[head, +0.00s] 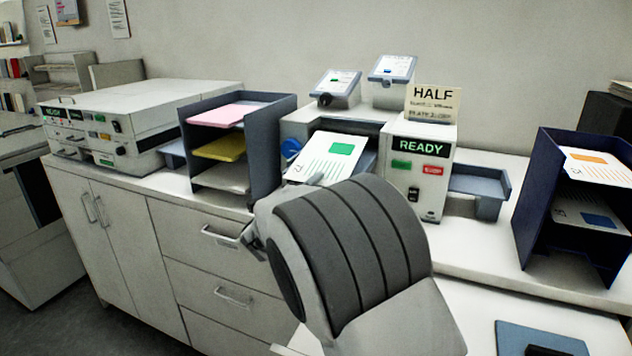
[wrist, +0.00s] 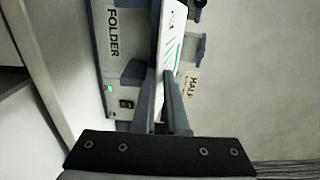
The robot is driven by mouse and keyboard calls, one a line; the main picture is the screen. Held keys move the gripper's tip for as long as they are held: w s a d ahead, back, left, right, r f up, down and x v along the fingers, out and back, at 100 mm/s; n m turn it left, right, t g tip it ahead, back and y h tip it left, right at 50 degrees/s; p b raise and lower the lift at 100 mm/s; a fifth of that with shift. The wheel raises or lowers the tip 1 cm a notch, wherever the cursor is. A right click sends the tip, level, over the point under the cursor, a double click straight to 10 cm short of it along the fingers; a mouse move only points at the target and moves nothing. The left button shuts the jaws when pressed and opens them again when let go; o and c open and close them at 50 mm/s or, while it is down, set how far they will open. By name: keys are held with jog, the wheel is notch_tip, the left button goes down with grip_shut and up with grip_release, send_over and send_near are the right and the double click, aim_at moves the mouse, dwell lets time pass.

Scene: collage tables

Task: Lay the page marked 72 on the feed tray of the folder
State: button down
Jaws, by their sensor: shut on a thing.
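My gripper (head: 316,181) is shut on a white page (head: 326,160) with a green block, text lines and a number near its left edge, too small to read surely. The page is tilted in front of the folder (head: 420,200), the machine with a READY display and a HALF sign. A blue-grey tray surface (head: 367,163) shows just behind the page's right side; I cannot tell whether they touch. In the wrist view my gripper (wrist: 166,82) pinches the page (wrist: 172,32), seen at a steep angle, beside the folder's label (wrist: 113,32). My arm hides the counter below.
A dark sorter (head: 287,150) with pink and yellow sheets stands left of the folder. Another READY machine (head: 140,100) is further left. A blue-grey tray (head: 485,205) sits right of the folder. A navy rack (head: 533,190) with pages stands at right.

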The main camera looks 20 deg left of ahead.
jog(key=c, duration=0.9)
grip_release()
jog(key=shift+s, duration=0.1)
jog(key=s, duration=0.5)
jog(key=s+a+b, duration=0.1)
jog(key=s, duration=1.1)
jog(key=shift+s+a+b, duration=0.1)
jog(key=shift+a+b, duration=0.1)
jog(key=shift+b, duration=0.1)
